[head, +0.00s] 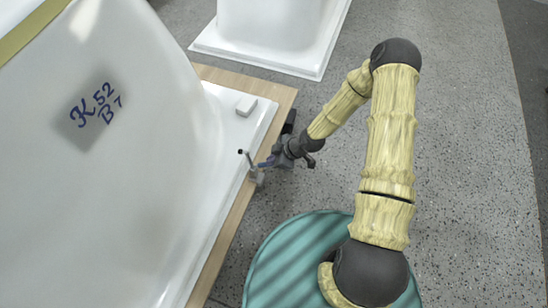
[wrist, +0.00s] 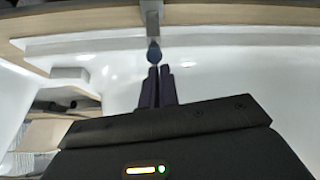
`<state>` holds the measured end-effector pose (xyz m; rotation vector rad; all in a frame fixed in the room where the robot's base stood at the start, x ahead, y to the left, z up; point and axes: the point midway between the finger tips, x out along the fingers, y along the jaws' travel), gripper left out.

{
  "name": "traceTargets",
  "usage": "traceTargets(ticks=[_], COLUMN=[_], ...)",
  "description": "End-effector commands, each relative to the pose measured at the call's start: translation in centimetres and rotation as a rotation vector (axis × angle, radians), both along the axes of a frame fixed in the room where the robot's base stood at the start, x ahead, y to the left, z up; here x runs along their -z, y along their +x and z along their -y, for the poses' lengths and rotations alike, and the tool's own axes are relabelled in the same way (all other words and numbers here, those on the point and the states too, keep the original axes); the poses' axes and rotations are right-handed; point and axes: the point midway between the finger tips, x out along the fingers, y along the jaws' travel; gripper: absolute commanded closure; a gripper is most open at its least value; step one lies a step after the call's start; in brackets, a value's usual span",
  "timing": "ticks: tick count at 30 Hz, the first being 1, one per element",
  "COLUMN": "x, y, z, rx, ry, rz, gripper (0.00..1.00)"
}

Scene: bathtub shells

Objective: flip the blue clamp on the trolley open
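The clamp (head: 257,178) sits on the wooden trolley edge beside the white tub rim. Its grey arm stands up from the base, and a dark tip lies over the rim. In the wrist view the grey clamp body (wrist: 152,12) is at the top, with a rounded blue end (wrist: 154,54) pointing at my fingers. My gripper (head: 266,163) reaches the clamp from the right. In the wrist view its two dark fingers (wrist: 159,70) lie close together, tips right at the blue end. I cannot tell whether they touch it; nothing shows held between them.
A large white tub shell (head: 150,150) marked "K52 B7" fills the left. A small white block (head: 246,105) sits on its rim beyond the clamp. The wooden trolley edge (head: 236,215) runs below. Another white tub (head: 270,55) stands behind. Grey floor (head: 465,150) is clear on the right.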

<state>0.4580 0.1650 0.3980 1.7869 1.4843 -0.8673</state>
Motion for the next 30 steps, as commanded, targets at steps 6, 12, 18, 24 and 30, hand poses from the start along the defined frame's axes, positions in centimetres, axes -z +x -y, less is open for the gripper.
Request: traceTargets(ticks=[6, 12, 18, 24, 30], x=[1.6, 1.6, 0.2, -2.4, -3.8], y=[-0.7, -0.7, -0.6, -0.4, -0.7], z=[1.8, 1.8, 0.9, -0.9, -0.4], rx=[0.021, 0.019, 0.019, 0.011, 0.012], ry=[-0.035, -0.035, -0.028, -0.013, -0.002], rz=[-0.039, -0.038, -0.032, -0.012, -0.002], gripper=[1.0, 1.0, 1.0, 1.0, 1.0])
